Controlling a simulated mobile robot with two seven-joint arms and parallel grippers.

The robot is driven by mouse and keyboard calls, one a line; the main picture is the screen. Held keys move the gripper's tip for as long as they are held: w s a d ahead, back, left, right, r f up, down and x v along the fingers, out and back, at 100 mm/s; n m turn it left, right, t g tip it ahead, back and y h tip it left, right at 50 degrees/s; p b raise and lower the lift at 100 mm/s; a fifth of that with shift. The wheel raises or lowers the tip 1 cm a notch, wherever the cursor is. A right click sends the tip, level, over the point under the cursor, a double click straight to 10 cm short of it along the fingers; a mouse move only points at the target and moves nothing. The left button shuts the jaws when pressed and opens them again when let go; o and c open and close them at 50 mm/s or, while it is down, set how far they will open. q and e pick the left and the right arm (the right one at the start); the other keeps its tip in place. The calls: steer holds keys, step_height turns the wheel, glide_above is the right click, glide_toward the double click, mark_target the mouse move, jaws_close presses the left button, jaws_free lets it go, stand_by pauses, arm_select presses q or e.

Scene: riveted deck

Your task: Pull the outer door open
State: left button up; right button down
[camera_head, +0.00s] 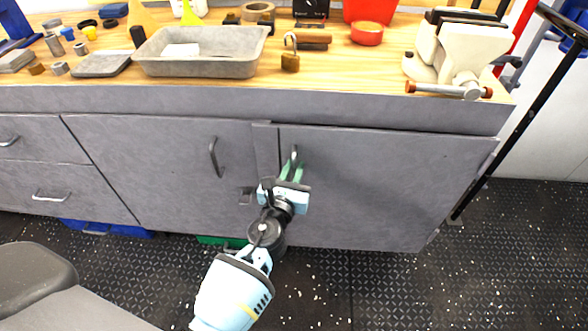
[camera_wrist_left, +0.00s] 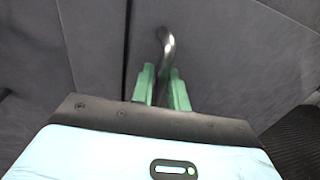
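The outer door (camera_head: 370,185) is the grey cabinet door on the right under the workbench. It looks shut or nearly so; a narrow dark gap shows along its left edge in the wrist view. Its curved metal handle (camera_head: 294,154) is upright near the door's upper left corner. My left gripper (camera_head: 291,171) reaches up to the handle from below. In the left wrist view its green fingers (camera_wrist_left: 164,88) stand close on both sides of the handle (camera_wrist_left: 167,46) and appear shut on it. The handle's lower part is hidden between the fingers. My right gripper is not in view.
The neighbouring door with its own handle (camera_head: 216,157) and drawers (camera_head: 45,190) are to the left. A black pole (camera_head: 510,130) leans at the right. Dark floor in front is clear.

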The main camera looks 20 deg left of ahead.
arm_select(q)
jaws_close()
stand_by(0.4)
